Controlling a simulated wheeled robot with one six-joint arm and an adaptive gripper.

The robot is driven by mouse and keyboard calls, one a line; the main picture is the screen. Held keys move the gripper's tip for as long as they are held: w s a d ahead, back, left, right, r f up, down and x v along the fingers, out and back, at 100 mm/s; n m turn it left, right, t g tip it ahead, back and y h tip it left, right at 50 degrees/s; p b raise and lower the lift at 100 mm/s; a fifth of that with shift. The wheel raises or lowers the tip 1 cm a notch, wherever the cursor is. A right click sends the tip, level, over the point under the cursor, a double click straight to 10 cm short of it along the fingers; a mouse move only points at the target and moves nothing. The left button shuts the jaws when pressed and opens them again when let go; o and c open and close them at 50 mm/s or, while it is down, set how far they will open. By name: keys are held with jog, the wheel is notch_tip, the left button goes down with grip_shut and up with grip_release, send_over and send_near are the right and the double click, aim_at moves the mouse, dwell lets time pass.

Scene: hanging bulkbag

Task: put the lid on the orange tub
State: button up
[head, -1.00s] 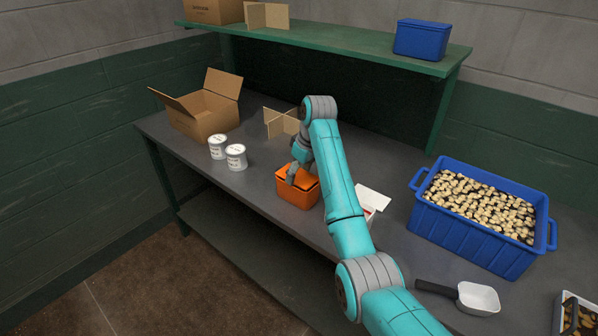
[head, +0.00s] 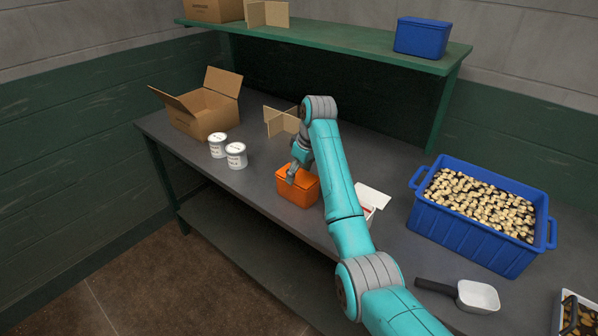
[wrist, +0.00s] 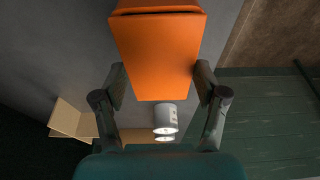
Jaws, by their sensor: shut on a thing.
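The orange tub (head: 297,196) stands on the grey bench near its front edge, left of my arm. The orange lid (head: 303,178) lies over the tub's top and looks about level; whether it is fully seated I cannot tell. In the wrist view the lid (wrist: 158,55) fills the upper middle as a flat panel. My gripper's fingers (wrist: 160,84) stand on both sides of its far part, shut on it. A strip of orange shows beyond its near edge.
Two white tubs (head: 236,156) stand left of the orange tub. Behind are an open carton (head: 205,118) and a cardboard divider (head: 280,122). A white box (head: 371,197) is close on the right, partly behind my arm. A large blue crate (head: 470,235) stands farther right.

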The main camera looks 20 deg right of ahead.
aim_at(299, 176)
jog(key=o, duration=1)
jog(key=shift+r, duration=3.5)
